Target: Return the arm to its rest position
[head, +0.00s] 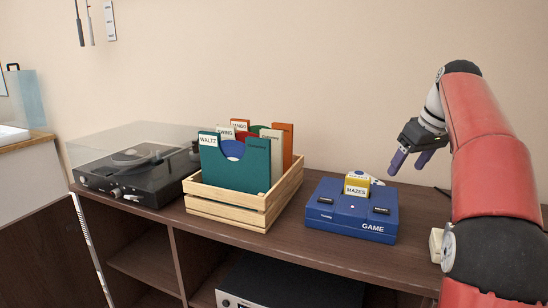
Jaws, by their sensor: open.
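My gripper (410,160) hangs at the end of my red and black arm on the right of the head view. Its dark purple fingers point down and to the left. The fingers are open and I see nothing between them. It is above and to the right of a blue game console (338,220). A yellow cartridge labelled MAZES (356,186) stands upright at the console's top. My gripper looks apart from both.
A wooden crate (236,208) with several labelled sleeves stands left of the console. A record player (135,180) with a clear lid is further left. All sit on a dark brown shelf unit (290,250). A pale box (436,245) is partly hidden by my arm.

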